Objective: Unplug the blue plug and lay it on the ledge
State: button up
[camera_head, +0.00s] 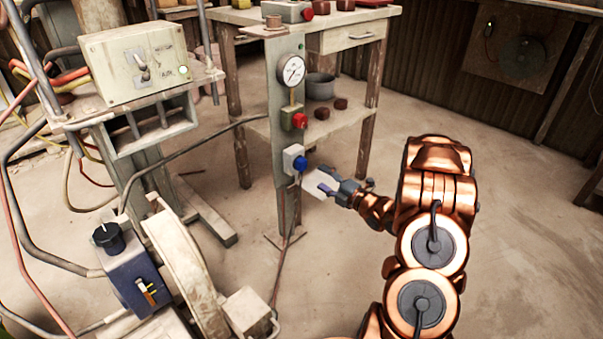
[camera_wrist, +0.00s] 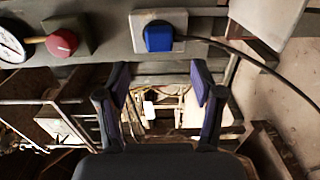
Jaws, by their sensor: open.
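The blue plug (camera_head: 300,164) sits in a pale socket box (camera_head: 289,155) on the upright grey post. In the wrist view the plug (camera_wrist: 158,37) is seated against its pale plate (camera_wrist: 178,20), with a dark cable leading off right. A pale flat plate (camera_head: 314,184), apparently the ledge, sticks out just below the plug; its pale surface also shows at the upper right of the wrist view (camera_wrist: 268,18). My gripper (camera_head: 331,186) is beside this plate, below and right of the plug. In the wrist view its fingers (camera_wrist: 160,80) are apart and empty, clear of the plug.
Above the plug on the post are a red knob (camera_head: 300,121) and a round gauge (camera_head: 291,70). A wooden table (camera_head: 340,38) stands behind. A machine with a switch box (camera_head: 133,62) and cables fills the left. Open floor (camera_head: 520,220) lies to the right.

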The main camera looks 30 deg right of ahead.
aim_at(304, 166)
dwell(0.3)
jog(key=shift+p+x, duration=0.8)
jog(key=shift+x, duration=3.65)
jog(key=shift+b, duration=0.5)
grip_shut()
jog(key=shift+s, duration=0.1)
jog(key=shift+b+v, duration=1)
jog(key=shift+v, duration=1.85)
